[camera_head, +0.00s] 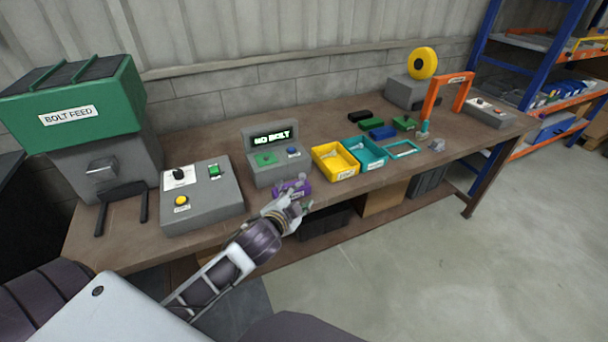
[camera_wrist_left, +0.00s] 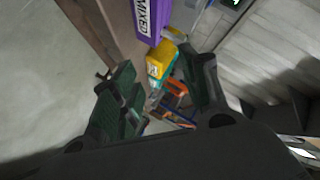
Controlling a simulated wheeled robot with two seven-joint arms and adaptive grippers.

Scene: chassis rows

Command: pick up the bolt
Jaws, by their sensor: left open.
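My left gripper (camera_head: 302,197) is open and empty at the table's front edge, beside the small purple bin (camera_head: 284,189). In the left wrist view the two dark fingers of my left gripper (camera_wrist_left: 166,68) stand apart, and the purple bin (camera_wrist_left: 152,18), labelled MIXED, is beyond them. A yellow bin (camera_head: 343,176) and a teal bin (camera_head: 374,164) stand to the right. Small light pieces lie in both, but I cannot tell for sure whether they are bolts. Any contents of the purple bin are hidden. My right gripper is not in view.
A grey console (camera_head: 279,174) behind the purple bin reads NO BOLT. A control box (camera_head: 203,204) and the green BOLT FEED machine (camera_head: 85,108) stand left. An orange arch (camera_head: 432,98) and small blocks stand farther right. Bare brown tabletop (camera_head: 330,123) shows behind the bins.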

